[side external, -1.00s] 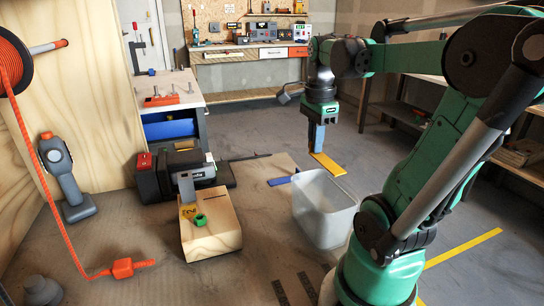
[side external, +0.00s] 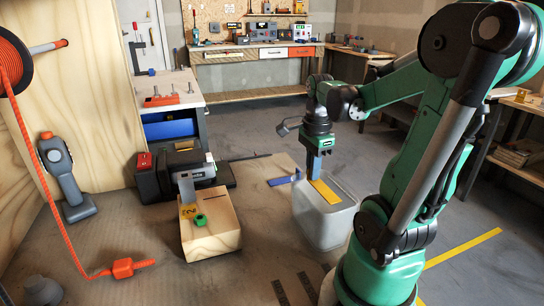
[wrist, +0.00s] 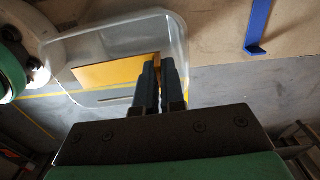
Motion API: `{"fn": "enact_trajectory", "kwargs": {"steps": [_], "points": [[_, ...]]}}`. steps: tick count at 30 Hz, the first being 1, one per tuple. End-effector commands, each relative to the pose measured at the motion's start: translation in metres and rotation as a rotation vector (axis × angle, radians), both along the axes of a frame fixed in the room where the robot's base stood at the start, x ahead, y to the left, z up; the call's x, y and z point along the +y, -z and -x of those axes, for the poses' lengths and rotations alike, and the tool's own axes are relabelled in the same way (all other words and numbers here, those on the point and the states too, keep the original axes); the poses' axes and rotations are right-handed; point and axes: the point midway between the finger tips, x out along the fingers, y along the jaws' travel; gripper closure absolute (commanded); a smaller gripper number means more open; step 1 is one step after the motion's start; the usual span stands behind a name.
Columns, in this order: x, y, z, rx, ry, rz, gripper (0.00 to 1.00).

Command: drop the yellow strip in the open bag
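The yellow strip (side external: 326,192) is held at one end in my gripper (side external: 315,176) and lies over the opening of a pale translucent open-topped container (side external: 325,228). This container looks like a bin rather than a soft bag. In the wrist view, the strip (wrist: 118,72) reaches left from my fingertips (wrist: 160,68) across the inside of the container's rim (wrist: 183,40). My fingers are close together on the strip. I cannot tell exactly how far the strip is below or above the rim.
A grey handheld tool (side external: 66,176) and an orange cord (side external: 50,205) are at far left.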

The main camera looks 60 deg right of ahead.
Motion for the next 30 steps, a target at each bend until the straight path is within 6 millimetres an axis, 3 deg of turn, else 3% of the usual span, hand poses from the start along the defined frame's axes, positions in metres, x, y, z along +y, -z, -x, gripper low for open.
{"fn": "enact_trajectory", "kwargs": {"steps": [8,12,23,30], "points": [[0.000,0.001,0.000,0.000,0.000,0.000,1.00],[0.000,0.000,0.000,0.000,0.000,0.000,0.58],[0.000,-0.002,0.000,0.000,0.000,0.000,0.58],[0.000,-0.027,0.000,0.000,0.000,0.000,0.58]]}}
